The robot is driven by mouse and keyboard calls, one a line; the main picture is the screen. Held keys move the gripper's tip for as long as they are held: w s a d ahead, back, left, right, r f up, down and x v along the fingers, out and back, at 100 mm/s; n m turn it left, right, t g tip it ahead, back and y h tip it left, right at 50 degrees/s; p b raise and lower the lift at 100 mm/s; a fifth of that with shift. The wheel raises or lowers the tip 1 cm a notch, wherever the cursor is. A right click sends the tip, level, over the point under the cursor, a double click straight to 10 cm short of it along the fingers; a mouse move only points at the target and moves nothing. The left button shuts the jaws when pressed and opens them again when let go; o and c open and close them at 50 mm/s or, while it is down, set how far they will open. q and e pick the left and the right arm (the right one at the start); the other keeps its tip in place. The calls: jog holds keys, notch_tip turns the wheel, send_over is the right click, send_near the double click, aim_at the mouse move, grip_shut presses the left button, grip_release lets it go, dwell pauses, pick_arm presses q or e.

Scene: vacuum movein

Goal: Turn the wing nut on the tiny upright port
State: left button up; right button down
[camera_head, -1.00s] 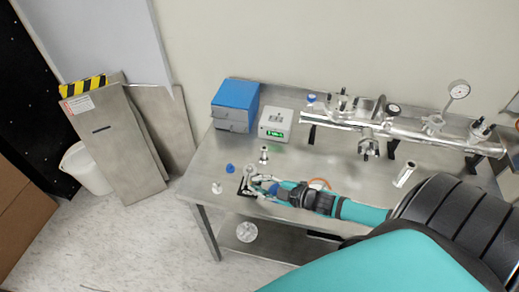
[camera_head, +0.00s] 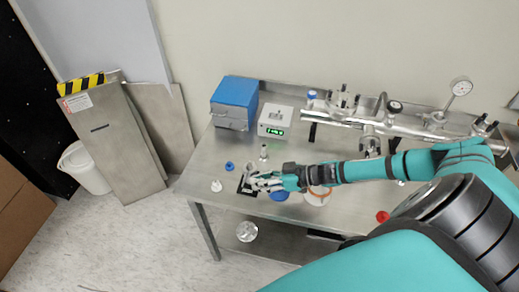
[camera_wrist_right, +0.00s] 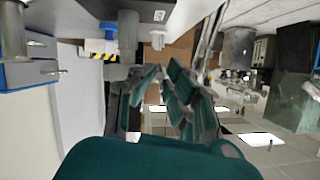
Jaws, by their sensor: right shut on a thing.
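My right gripper (camera_head: 252,182) reaches in from the right to the near left part of the steel table. Its fingers are closed at the small upright port, which stands on a black base plate (camera_head: 246,191). In the right wrist view the fingers (camera_wrist_right: 172,78) are closed together, and a grey upright cylinder (camera_wrist_right: 128,28) that looks like the port is close by, its picture upside down. The wing nut is hidden by the fingers and too small to make out. I take it to be between them. My left gripper is not in view.
A blue cap (camera_head: 230,166), a white fitting (camera_head: 216,186) and a small metal fitting (camera_head: 263,153) stand around the gripper. A grey readout box (camera_head: 275,121) and a blue box (camera_head: 234,100) are behind. A long metal manifold (camera_head: 425,128) spans the back right.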

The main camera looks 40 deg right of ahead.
jog(key=shift+f+m+g+y+b, duration=0.2)
jog(key=shift+m+g+y+b, duration=0.35)
jog(key=shift+m, duration=0.55)
jog(key=shift+s+t, duration=0.1)
jog(key=shift+t, duration=0.15)
jog(key=shift+f+y, duration=0.1)
jog(key=shift+y, duration=0.15)
jog(key=c, duration=1.4)
grip_release()
jog(key=shift+d, duration=0.1)
jog(key=shift+d+r, duration=0.1)
jog(key=shift+r, duration=0.1)
jog(key=shift+v, duration=3.85)
